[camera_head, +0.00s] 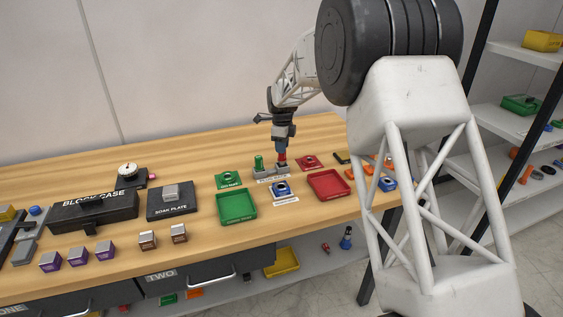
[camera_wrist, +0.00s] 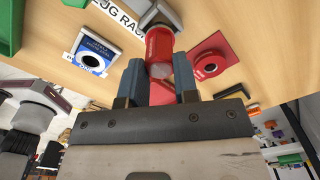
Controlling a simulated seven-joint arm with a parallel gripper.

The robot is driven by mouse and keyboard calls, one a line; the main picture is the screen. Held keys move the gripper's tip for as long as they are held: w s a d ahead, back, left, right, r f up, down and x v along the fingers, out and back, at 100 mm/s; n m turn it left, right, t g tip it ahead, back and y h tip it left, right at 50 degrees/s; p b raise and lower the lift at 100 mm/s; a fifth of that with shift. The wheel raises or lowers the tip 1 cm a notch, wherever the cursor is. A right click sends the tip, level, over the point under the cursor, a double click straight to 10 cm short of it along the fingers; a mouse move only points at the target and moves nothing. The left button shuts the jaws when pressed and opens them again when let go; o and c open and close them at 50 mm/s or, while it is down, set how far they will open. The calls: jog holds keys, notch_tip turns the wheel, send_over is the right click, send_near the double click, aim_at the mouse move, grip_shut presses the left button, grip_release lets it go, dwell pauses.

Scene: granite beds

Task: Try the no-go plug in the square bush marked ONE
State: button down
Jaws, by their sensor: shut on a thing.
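My gripper (camera_head: 282,151) is shut on a red plug (camera_head: 282,158), the only plug of that colour in view. In the wrist view the plug (camera_wrist: 158,45) stands out beyond the blue fingertips (camera_wrist: 161,75). It is upright at the right end of the grey plug rack (camera_head: 268,172); I cannot tell whether its foot is still in the rack. A green plug (camera_head: 259,162) stands at the rack's left end. A blue square bush (camera_head: 280,188) with a round bore sits in front of the rack, apart from the plug; it also shows in the wrist view (camera_wrist: 92,55).
A green tray (camera_head: 238,220) and a red tray (camera_head: 345,186) flank the blue bush. Behind them lie a green square piece (camera_head: 229,179) and a red square piece (camera_head: 309,162). More blue and orange parts lie at right, partly behind my arm.

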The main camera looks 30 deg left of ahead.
aim_at(282, 161)
jog(key=shift+r, duration=0.15)
jog(key=shift+r, duration=2.85)
jog(key=s+d+r+n, duration=0.1)
jog(key=s+d, duration=0.4)
jog(key=s, duration=0.6)
jog(key=shift+s+d, duration=0.15)
jog(key=shift+s, duration=0.15)
jog(key=shift+r, duration=0.15)
jog(key=shift+f, duration=2.85)
